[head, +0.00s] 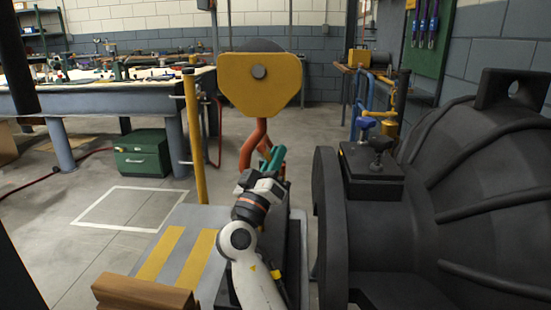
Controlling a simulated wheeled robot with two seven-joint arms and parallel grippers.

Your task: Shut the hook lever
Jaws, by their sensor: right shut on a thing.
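A yellow hook block (235,75) hangs in the middle of the head view, with a dark round hub on its face. A curved orange hook (252,146) hangs below it. A teal lever (277,157) shows at the hook's right side, tilted up to the right. My right gripper (266,177) is at the lever's lower end, just below the hook, and appears shut on it. The fingertips are small and partly hidden, so the exact grip is hard to see. How far the lever stands from the hook cannot be told. My left gripper is not in view.
A large black ribbed casing (470,190) fills the right side, with a small clamp block (371,172) on its edge. A yellow post (195,135) stands left of the hook. A grey striped platform (190,250) lies below. Open floor lies to the left.

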